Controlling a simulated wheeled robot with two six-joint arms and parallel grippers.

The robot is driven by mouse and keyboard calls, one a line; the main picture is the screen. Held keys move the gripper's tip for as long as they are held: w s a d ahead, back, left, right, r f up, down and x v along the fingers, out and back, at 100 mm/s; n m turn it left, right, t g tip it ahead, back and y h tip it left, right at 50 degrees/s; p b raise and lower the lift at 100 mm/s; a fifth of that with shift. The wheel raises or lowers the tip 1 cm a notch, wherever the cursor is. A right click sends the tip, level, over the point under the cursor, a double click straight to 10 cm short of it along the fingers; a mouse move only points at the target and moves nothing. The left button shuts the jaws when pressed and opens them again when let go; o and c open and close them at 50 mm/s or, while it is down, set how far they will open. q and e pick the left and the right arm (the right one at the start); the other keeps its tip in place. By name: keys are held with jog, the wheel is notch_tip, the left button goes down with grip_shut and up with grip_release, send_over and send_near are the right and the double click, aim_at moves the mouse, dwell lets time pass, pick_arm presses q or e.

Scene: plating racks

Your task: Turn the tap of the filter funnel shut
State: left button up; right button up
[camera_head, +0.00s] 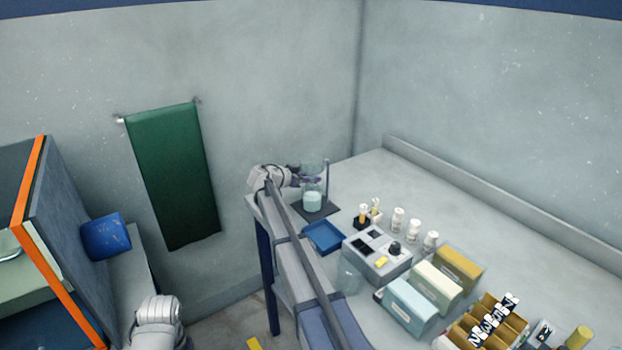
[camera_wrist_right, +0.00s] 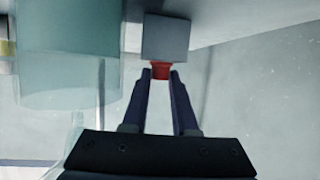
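The filter funnel (camera_head: 312,167) is a clear glass vessel on a stand with an upright rod (camera_head: 326,180) at the far left end of the bench. A glass beaker (camera_head: 312,201) with pale liquid stands below it on the dark base. In the right wrist view, a large pale-teal glass vessel (camera_wrist_right: 68,60) fills the upper left. A small red tap handle (camera_wrist_right: 160,71) sticks out from a grey block (camera_wrist_right: 165,38). My right gripper (camera_wrist_right: 161,76) has its two dark fingertips close against both sides of the red handle.
A blue tray (camera_head: 322,237), a grey instrument (camera_head: 378,258) and small white bottles stand right of the funnel. File-like boxes (camera_head: 410,305) and a wooden rack (camera_head: 490,325) are nearer. A blue container (camera_head: 105,237) is at left. Bare bench lies behind the bottles.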

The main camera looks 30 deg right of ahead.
grip_shut()
jog(key=shift+s+n+t+y, duration=0.25)
jog(key=shift+n+t+y, duration=0.05)
jog(key=shift+n+t, duration=0.1)
jog(key=shift+w+n+t, duration=0.15)
jog(key=shift+n+t, duration=0.25)
jog(key=shift+t, duration=0.1)
jog(key=shift+o, duration=1.3)
grip_release()
